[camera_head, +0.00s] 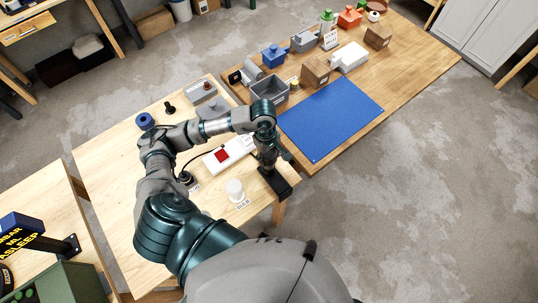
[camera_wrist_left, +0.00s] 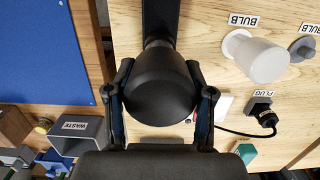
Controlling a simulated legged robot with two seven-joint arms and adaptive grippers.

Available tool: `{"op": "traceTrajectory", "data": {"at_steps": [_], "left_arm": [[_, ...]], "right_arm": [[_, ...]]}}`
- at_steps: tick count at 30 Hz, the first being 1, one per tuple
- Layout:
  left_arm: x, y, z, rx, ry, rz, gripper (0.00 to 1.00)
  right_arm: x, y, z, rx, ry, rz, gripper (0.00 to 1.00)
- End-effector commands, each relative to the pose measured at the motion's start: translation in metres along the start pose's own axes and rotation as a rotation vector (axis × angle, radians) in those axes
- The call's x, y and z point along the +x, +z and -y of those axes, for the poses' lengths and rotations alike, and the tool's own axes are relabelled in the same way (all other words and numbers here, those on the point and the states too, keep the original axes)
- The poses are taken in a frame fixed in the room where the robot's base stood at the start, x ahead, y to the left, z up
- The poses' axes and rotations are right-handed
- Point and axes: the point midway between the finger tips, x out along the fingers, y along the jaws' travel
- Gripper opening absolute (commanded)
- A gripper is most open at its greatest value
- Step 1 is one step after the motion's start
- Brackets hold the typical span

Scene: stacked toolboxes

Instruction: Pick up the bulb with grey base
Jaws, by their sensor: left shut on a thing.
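My left gripper (camera_head: 266,152) is over the near right corner of the light wooden table. In the wrist view its fingers (camera_wrist_left: 158,98) are shut on the sides of a black rounded lamp-like thing (camera_wrist_left: 158,80). A black strip or block (camera_head: 275,183) adjoins this thing. A white bulb (camera_head: 235,188) with a white base stands to the left of the gripper, by a BULB label; it also shows in the wrist view (camera_wrist_left: 260,58). A grey round base (camera_wrist_left: 302,48) stands by a second BULB label at the wrist view's right edge; what it bears is cut off. My right gripper is not in view.
A white device with a red square (camera_head: 222,156) lies beside the gripper. A black plug with a cable (camera_wrist_left: 264,116) is near. The second table has a blue mat (camera_head: 331,118), a grey waste bin (camera_head: 269,91) and several boxes behind.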

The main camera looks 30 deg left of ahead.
Motion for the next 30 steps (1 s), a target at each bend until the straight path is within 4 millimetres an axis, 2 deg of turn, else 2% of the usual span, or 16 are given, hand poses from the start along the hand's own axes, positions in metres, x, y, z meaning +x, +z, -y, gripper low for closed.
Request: {"op": "traceTrajectory", "data": {"at_steps": [18,30], "left_arm": [[-0.029,0.003,-0.001,0.000,0.003,-0.001,0.12],[-0.032,0.004,0.000,0.000,0.002,0.000,0.12]], "right_arm": [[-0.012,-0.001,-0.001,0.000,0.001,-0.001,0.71],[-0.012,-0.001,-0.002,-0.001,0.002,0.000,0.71]]}}
